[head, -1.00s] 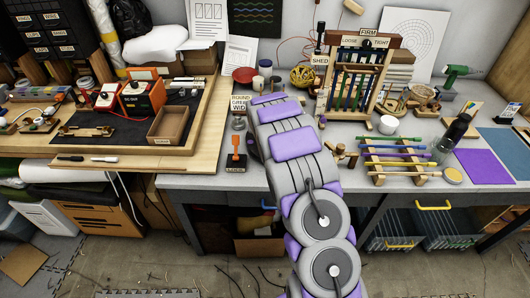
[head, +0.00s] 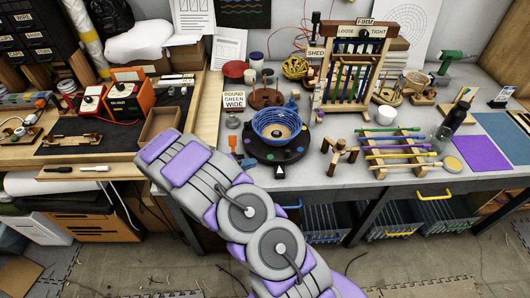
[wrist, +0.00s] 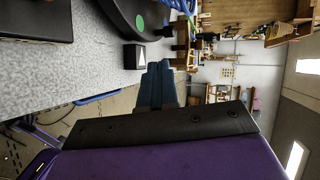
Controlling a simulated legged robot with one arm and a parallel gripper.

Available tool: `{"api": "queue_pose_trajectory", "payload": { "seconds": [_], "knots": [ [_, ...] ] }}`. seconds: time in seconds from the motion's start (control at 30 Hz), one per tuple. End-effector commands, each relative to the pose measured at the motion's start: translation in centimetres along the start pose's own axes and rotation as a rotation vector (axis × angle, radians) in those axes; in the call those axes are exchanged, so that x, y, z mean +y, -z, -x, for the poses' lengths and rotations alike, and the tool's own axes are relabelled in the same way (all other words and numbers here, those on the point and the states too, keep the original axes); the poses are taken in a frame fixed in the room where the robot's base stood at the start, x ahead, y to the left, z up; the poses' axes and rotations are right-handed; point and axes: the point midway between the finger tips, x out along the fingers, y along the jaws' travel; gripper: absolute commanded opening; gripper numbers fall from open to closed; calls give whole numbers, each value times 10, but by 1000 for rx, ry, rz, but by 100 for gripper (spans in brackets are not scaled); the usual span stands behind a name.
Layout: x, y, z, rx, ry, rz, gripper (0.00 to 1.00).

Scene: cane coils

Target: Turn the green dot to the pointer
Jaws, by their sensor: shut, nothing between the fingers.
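A black turntable (head: 252,149) with coloured dots on its rim stands on the bench. A blue woven coil (head: 277,126) sits on it. In the wrist view the green dot (wrist: 140,22) is on the turntable's dark rim, close to a small black pointer block (wrist: 133,55) with a white mark. The dot looks roughly in line with that mark, but exact alignment is hard to judge. My gripper (wrist: 157,72) shows blue fingers, shut and empty, beside the pointer block, with no clear contact on the turntable.
An orange lever (head: 233,142) stands left of the turntable, near a "ROUND GREEN WIDE" card (head: 235,100). A wooden rack (head: 351,80) stands behind, and a stick holder (head: 382,172) and small wooden stand (head: 340,157) to the right. The bench's front edge is close to my arm.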

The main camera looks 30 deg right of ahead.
Motion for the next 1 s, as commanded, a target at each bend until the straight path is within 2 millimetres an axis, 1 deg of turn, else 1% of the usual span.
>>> {"api": "queue_pose_trajectory", "payload": {
  "seconds": [0.07, 0.17, 0.27, 0.5, 0.63, 0.8, 1.0],
  "knots": [
    [1, 2, -2, 1, 10, 13, 0],
    [1, 2, -14, 4, 9, 11, 0],
    [2, 1, -31, 5, 9, 11, 0],
    [3, 1, -81, 4, 3, 10, 0],
    [2, 1, -104, 3, 5, 9, 0],
    [-6, 1, -124, 3, 7, 8, 0],
    [-11, 0, -134, 1, 7, 10, 0]
  ]
}}
